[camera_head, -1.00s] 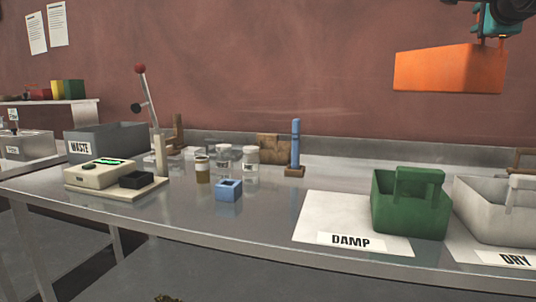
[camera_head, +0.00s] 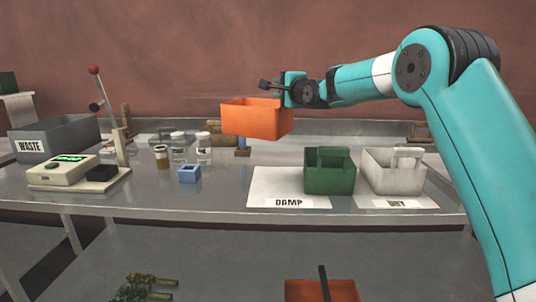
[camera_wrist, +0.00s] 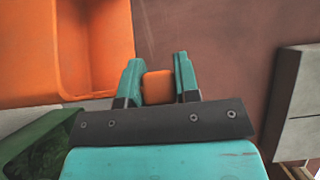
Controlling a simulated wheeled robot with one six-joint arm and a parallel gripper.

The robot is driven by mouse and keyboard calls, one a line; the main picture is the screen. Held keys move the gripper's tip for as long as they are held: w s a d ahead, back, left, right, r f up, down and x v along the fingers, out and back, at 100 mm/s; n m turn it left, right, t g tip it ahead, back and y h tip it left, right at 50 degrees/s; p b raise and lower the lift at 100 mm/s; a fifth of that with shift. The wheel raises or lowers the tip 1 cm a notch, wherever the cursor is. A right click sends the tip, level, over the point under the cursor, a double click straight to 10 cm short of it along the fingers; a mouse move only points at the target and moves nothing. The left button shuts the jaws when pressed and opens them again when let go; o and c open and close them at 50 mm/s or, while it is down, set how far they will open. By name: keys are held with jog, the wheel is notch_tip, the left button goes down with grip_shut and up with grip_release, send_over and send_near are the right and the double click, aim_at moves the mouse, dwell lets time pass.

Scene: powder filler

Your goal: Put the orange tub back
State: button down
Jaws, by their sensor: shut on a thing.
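The orange tub (camera_head: 252,119) hangs in the air above the back of the steel table in the head view. My gripper (camera_head: 291,88) is at its right end, shut on it. In the wrist view the tub (camera_wrist: 68,88) fills the upper left, and an orange tab (camera_wrist: 158,87) sits between the two fingers of my gripper (camera_wrist: 159,84). The tub's inside looks empty where it shows. A second orange container (camera_head: 320,290) with a dark upright bar is at the bottom of the head view, below the table, partly cut off.
A green tub (camera_head: 329,172) stands on the DAMP mat (camera_head: 262,190) and a white tub (camera_head: 392,172) on the DRY mat (camera_head: 400,203). Jars (camera_head: 203,150), a blue block (camera_head: 189,174), a scale (camera_head: 62,170), a lever and a grey WASTE bin (camera_head: 58,137) stand to the left.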

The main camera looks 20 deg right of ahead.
notch_tip(320, 180, down, 18)
jog(key=p, duration=0.1)
jog(key=shift+d+f, duration=0.1)
jog(key=shift+f, duration=0.05)
jog(key=shift+f, duration=0.15)
jog(key=c, duration=0.8)
grip_release()
jog(key=shift+c, duration=0.2)
